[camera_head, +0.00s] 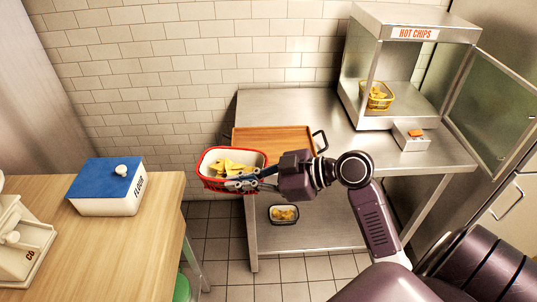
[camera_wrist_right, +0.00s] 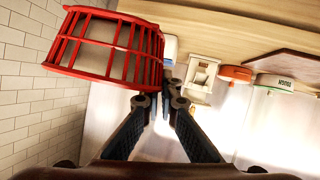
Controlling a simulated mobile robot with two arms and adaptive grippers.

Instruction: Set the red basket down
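The red basket (camera_head: 205,180) holds yellow chips on a white liner and hangs in the air at the left end of the steel table (camera_head: 300,105). My right gripper (camera_head: 245,183) is closed at the basket's near right side and holds it up. In the right wrist view the basket's red wire side (camera_wrist_right: 105,48) fills the upper left, and the fingertips (camera_wrist_right: 168,90) meet at its edge. The exact grip point is partly hidden. My left gripper is in neither view.
A wooden tray (camera_head: 270,136) with black handles lies on the steel table behind the gripper. A hot chips cabinet (camera_head: 412,35) with a yellow basket (camera_head: 377,97) stands right. A dark basket (camera_head: 284,215) sits on the lower shelf. A flour box (camera_head: 107,187) stands on the wooden counter.

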